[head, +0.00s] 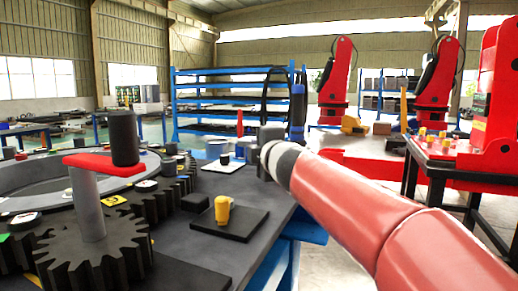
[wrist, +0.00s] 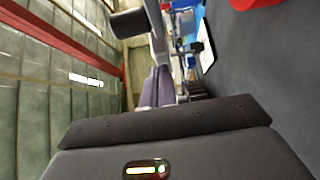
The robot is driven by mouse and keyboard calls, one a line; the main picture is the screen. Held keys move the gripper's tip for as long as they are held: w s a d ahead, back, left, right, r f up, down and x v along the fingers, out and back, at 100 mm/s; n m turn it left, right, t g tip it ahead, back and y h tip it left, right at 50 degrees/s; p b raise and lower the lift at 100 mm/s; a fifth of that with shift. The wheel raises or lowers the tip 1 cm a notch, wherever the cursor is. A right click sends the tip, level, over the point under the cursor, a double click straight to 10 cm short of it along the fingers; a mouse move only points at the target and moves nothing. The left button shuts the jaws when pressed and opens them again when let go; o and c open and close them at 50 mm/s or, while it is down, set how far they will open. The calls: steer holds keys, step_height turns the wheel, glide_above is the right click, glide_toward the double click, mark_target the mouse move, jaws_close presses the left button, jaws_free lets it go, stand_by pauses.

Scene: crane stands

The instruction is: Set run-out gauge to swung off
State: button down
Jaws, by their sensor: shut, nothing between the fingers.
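A red flat arm (head: 98,159) sits on top of a grey post (head: 88,205) at the left of the head view, with a black upright cylinder (head: 124,138) on its right end. It may be the run-out gauge, but no label shows. The red arm points right over the dark gears. My gripper (wrist: 165,118) shows as a dark body across the bottom of the wrist view, shut and empty. In the head view my arm ends at the bench's right edge, well right of the red arm. The fingers there are hidden or too small to tell.
Large dark gears (head: 92,250) lie on the bench around the post. A yellow piece (head: 223,210) stands on a dark plate (head: 230,224) between the gears and my arm. A blue rack (head: 235,88) stands behind. Red machines (head: 338,80) stand at the back right.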

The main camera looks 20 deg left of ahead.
steer(key=shift+w+m+t+h, duration=0.15)
steer(key=shift+m+t+h, duration=0.15)
steer(key=shift+a+h+b, duration=0.25)
steer(key=shift+h+b, duration=0.05)
steer(key=shift+w+a+m+t+h+b, duration=0.1)
steer(key=shift+w+m+t+h+b, duration=0.15)
steer(key=shift+m+t+h+b, duration=0.2)
steer(key=shift+w+a+m+t+h+b, duration=0.3)
steer(key=shift+w+m+h, duration=0.2)
steer(key=shift+w, duration=0.15)
steer(key=shift+w+a+m+t+h+b, duration=0.15)
steer(key=shift+w+a+m+h+b, duration=0.2)
steer(key=shift+w, duration=0.4)
steer(key=b+v, duration=0.2)
steer(key=v, duration=0.6)
steer(key=shift+b, duration=0.4)
